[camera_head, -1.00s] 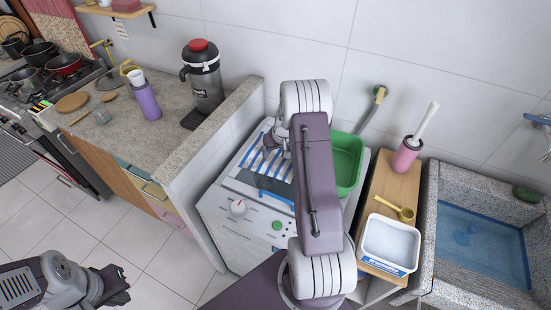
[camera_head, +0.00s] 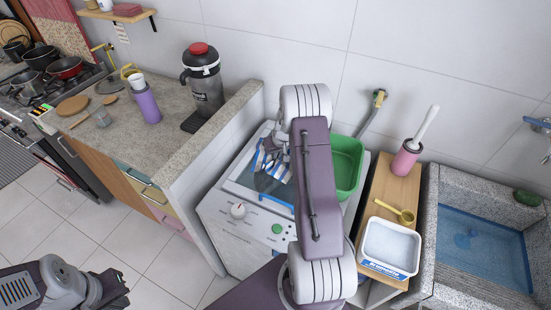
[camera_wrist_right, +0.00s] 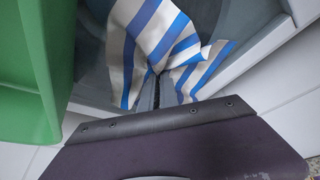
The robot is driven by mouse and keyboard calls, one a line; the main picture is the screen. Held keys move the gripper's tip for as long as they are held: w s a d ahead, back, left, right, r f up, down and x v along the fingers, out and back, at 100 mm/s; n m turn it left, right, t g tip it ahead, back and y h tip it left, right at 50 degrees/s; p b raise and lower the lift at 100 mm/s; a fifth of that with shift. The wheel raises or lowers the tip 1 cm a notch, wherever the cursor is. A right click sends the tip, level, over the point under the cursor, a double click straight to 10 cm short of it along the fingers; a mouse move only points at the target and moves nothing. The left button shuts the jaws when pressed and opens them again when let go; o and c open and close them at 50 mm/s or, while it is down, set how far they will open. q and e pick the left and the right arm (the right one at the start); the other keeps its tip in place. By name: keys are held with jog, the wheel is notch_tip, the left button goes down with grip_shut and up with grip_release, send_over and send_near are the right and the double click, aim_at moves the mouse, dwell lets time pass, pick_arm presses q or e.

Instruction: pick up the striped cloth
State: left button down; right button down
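The blue-and-white striped cloth (camera_head: 259,163) hangs bunched over the washing machine (camera_head: 229,212) in the head view. In the right wrist view the cloth (camera_wrist_right: 150,30) is gathered in folds at the fingertips. My right gripper (camera_wrist_right: 151,82) is shut on the cloth, with fabric on both sides of the fingers. In the head view the right gripper (camera_head: 273,153) is partly hidden by my own arm. My left gripper (camera_head: 118,291) is low at the left, away from the cloth; its finger opening is unclear.
A green basin (camera_head: 347,165) stands close to the right of the cloth; it is also at the left of the right wrist view (camera_wrist_right: 28,70). A low counter wall (camera_head: 232,120) is on the left. A white tub (camera_head: 390,246) and a stone sink (camera_head: 428,225) are further right.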

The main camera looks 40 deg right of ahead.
notch_tip(320, 180, up, 21)
jog(key=p, duration=1.5)
jog(key=shift+p, duration=0.35)
jog(key=shift+w, duration=0.1)
